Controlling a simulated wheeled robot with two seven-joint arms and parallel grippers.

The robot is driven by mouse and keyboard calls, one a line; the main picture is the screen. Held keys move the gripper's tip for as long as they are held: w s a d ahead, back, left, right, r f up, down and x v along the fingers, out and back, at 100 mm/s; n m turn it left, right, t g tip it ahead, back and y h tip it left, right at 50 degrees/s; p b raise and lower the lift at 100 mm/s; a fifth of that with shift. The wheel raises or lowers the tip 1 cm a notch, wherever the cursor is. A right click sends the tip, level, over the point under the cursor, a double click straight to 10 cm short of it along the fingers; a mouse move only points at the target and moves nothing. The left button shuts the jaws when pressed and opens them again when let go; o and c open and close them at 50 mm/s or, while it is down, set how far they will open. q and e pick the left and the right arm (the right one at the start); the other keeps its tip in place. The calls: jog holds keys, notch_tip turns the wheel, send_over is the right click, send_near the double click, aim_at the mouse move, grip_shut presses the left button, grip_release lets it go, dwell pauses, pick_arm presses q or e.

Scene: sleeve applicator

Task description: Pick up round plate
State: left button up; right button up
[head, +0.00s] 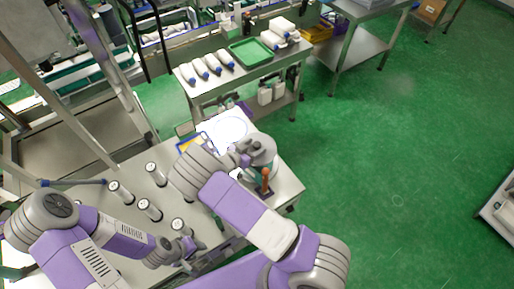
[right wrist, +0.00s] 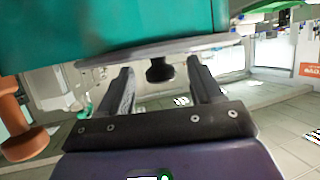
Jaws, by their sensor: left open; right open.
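The round plate (head: 268,157) is a grey disc on top of a teal body at the right end of the near table. In the right wrist view, which appears upside down, the grey plate (right wrist: 160,50) is seen edge-on against the teal body, with a black knob (right wrist: 159,72) on it. My right gripper (head: 252,147) is over the plate; its open fingers (right wrist: 160,82) stand either side of the knob, with gaps showing. My left gripper (head: 188,250) is low at the table's front, away from the plate; its fingers are small in view.
An orange handle (head: 265,180) stands close by the teal body; it shows at the left of the right wrist view (right wrist: 18,115). Several white cylinders (head: 150,209) stand on the near table. Behind, another table holds a green tray (head: 250,52) and bottles.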

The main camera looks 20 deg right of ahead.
grip_shut()
dwell(0.3)
jog(key=shift+r, duration=0.1)
